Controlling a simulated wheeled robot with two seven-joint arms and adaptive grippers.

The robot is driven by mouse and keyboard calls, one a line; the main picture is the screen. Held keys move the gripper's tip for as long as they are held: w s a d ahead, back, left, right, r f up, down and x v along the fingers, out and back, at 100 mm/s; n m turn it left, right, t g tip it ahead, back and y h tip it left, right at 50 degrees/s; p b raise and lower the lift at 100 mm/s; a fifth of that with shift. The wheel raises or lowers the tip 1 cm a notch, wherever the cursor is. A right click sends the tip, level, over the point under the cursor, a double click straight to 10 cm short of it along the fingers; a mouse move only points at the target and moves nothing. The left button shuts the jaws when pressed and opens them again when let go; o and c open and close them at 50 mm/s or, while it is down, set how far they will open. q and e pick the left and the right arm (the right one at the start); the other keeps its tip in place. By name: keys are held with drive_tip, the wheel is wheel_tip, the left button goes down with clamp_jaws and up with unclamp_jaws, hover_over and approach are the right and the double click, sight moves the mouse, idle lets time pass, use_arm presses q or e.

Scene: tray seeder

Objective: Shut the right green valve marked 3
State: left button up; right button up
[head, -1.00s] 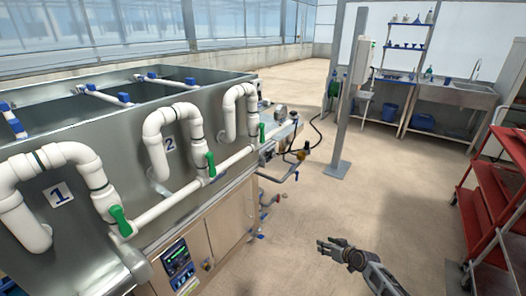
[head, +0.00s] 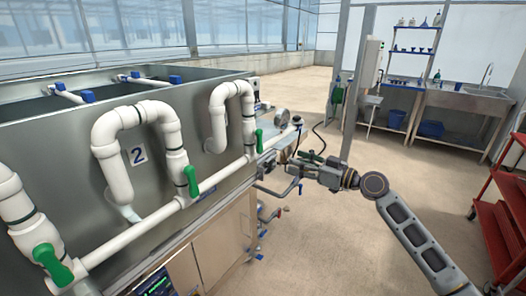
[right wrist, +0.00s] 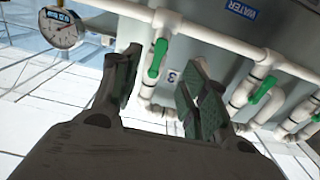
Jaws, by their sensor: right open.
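The right green valve (head: 259,140) is the farthest of the green-handled valves on the white pipework in the head view. Its handle stands roughly upright, in line with the short white pipe above it. In the right wrist view the same green handle (right wrist: 157,58) shows beyond and between my finger tips, near a label marked 3 (right wrist: 172,76). My right gripper (head: 302,160) is open and empty, to the right of the valve and apart from it. The wrist view also shows its spread green-padded fingers (right wrist: 158,80). My left gripper is not in view.
Nearer green valves (head: 192,182) and (head: 48,266) sit along the same white pipe on the metal tank (head: 230,190). A round gauge (head: 281,116) is just beyond the right valve. A grey post (head: 356,110) and red cart (head: 500,235) stand right; floor between is clear.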

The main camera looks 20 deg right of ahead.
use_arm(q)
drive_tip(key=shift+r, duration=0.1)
use_arm(e)
drive_tip(key=shift+s+a+r, duration=0.1)
drive_tip(key=shift+r, duration=0.15)
drive_tip(key=shift+w+a, duration=0.1)
drive_tip(key=shift+w, duration=0.1)
approach(261, 149)
drive_tip(key=shift+p+x, duration=0.65)
drive_tip(key=shift+x, duration=2.45)
drive_tip(key=shift+w+a, duration=0.3)
drive_tip(key=shift+w, duration=0.3)
drive_tip(key=shift+w+a, duration=0.3)
drive_tip(key=shift+w, duration=0.05)
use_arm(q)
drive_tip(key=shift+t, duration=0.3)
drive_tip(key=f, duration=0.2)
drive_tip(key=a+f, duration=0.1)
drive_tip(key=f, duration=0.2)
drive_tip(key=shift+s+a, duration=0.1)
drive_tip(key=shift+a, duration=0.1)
